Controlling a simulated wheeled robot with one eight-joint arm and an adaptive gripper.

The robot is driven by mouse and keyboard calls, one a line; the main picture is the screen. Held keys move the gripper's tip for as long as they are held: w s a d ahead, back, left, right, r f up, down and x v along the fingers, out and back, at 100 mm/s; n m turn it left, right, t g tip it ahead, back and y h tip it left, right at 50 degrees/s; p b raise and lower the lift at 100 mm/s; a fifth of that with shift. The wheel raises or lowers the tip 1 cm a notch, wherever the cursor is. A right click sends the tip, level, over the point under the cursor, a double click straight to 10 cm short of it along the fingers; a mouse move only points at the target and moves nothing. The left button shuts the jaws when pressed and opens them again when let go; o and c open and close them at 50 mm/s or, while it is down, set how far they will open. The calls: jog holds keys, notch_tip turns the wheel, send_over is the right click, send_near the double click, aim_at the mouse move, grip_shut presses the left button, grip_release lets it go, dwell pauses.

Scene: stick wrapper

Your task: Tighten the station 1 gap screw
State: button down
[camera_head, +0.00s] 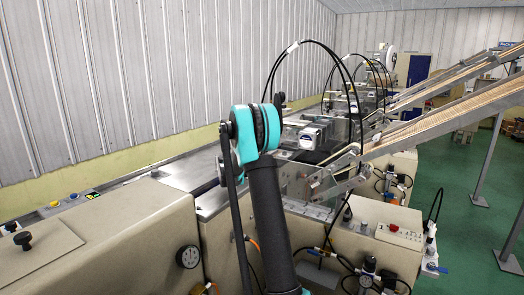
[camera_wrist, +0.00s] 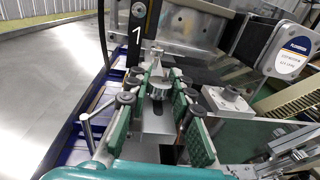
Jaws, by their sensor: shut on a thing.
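In the wrist view, the station 1 gap screw (camera_wrist: 156,72) is a small metal knob with a narrow top and a wider ridged base. It stands just below the black plate marked "1" (camera_wrist: 136,32). My gripper (camera_wrist: 158,91) has a green-padded finger on each side of the knob, with the fingertips against its ridged base. The lower part of the screw is hidden between the fingers. In the head view, my teal and black arm stands in front of the machine and hides the gripper and the screw.
A thin metal lever (camera_wrist: 86,130) is at the left. A slanted conveyor (camera_head: 450,112) is at the right.

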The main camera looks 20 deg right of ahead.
dwell(0.4)
jog(key=c, duration=1.3)
grip_release()
jog(key=shift+a, duration=0.1)
jog(key=v, duration=1.1)
jog(key=shift+s+a, duration=0.2)
jog(key=shift+a, duration=0.15)
